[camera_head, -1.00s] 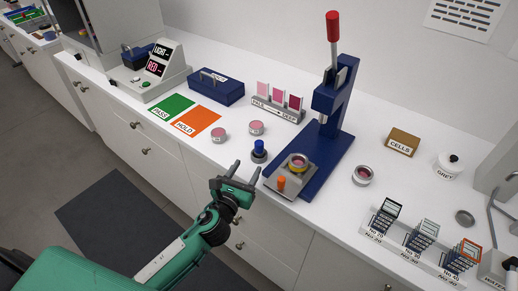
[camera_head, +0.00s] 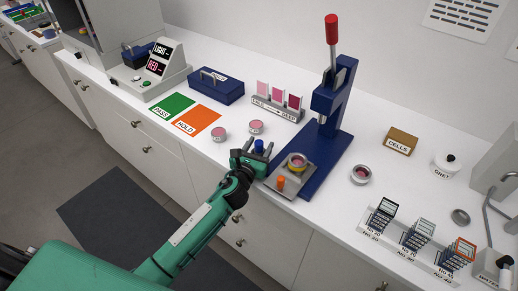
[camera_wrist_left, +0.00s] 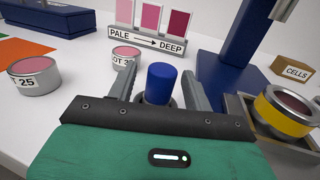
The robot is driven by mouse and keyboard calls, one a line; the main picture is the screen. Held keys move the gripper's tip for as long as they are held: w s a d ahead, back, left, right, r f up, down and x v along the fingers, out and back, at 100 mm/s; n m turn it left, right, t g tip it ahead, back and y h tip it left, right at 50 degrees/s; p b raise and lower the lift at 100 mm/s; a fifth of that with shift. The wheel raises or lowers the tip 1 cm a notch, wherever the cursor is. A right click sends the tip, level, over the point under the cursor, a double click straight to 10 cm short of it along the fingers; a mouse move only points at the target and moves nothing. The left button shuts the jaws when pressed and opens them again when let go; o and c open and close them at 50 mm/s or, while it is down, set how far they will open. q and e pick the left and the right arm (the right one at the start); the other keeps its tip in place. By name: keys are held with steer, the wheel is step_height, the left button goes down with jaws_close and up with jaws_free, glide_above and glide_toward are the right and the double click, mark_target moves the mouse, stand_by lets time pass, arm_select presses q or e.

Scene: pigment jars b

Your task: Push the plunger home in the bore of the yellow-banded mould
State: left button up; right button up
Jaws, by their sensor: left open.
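The yellow-banded mould (camera_head: 297,162) sits on a tray on the blue base of the press, with pink material showing in its bore. It also shows at the right of the left wrist view (camera_wrist_left: 285,112). The plunger with its blue knob (camera_head: 259,147) stands upright on the counter left of the press. My left gripper (camera_head: 262,150) is open, with its fingers on either side of the plunger. In the left wrist view the blue knob (camera_wrist_left: 161,84) is between the two fingers, with a gap on each side. The plunger's lower part is partly hidden. My right gripper is not in view.
The blue press (camera_head: 335,95) with its red-handled lever stands behind the mould. An orange knob (camera_head: 281,183) is at the tray's front. Two pink jars (camera_head: 219,134) stand left of the plunger. Shade cards (camera_head: 279,100) stand behind.

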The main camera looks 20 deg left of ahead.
arm_select(q)
jaws_close()
